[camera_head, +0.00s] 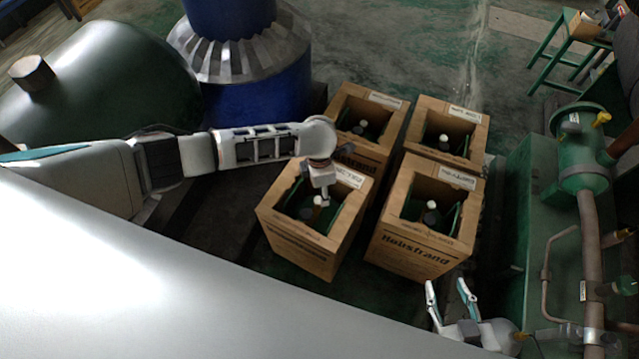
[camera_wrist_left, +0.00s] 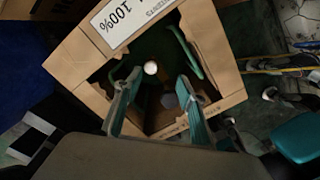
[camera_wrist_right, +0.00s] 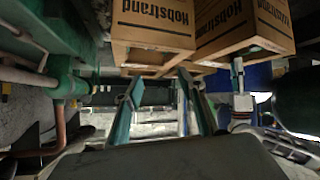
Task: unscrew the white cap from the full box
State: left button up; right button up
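The box under my left gripper is an open cardboard carton (camera_head: 295,245). In the left wrist view its label (camera_wrist_left: 128,18) reads 100%. A small white cap (camera_wrist_left: 151,68) shows inside it, and also in the head view (camera_head: 318,200). A darker round part (camera_wrist_left: 169,101) lies nearer the wrist, between the fingers. My left gripper (camera_wrist_left: 157,82) is open and points down into the carton, with the white cap just beyond its fingertips, apart from them as far as I can tell. My right gripper (camera_head: 452,287) is open and empty, in front of the cartons; it also shows in its wrist view (camera_wrist_right: 160,78).
Three similar cartons stand close by: back left (camera_head: 375,112), back right (camera_head: 447,130) and front right (camera_head: 425,225). A blue cylinder (camera_head: 245,105) stands behind left. Green machinery with pipes (camera_head: 585,170) bounds the right side.

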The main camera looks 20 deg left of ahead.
aim_at(318, 200)
pick_arm(q)
jog(key=shift+w+a+m, duration=0.4)
jog(key=shift+a+m, duration=0.1)
jog(key=shift+a, duration=0.3)
jog(key=shift+f+b, duration=0.3)
jog(key=shift+f, duration=0.05)
notch_tip(318, 200, down, 5)
jog(key=shift+s+r+b, duration=0.15)
jog(key=shift+r+b, duration=0.05)
jog(key=shift+b, duration=0.9)
notch_tip(318, 200, down, 3)
jog(key=shift+f+b, duration=0.2)
jog(key=shift+b, duration=0.55)
jog(key=shift+w+r, duration=0.15)
jog(key=shift+w, duration=0.1)
grip_shut()
pick_arm(e)
jog(key=shift+s+a+f, duration=0.15)
jog(key=shift+a+f, duration=0.15)
jog(key=shift+f, duration=0.2)
jog(key=shift+s+a+f, duration=0.15)
jog(key=shift+a+f, duration=0.1)
jog(key=shift+f, duration=0.2)
jog(key=shift+w+r, duration=0.1)
jog(key=shift+r, duration=0.05)
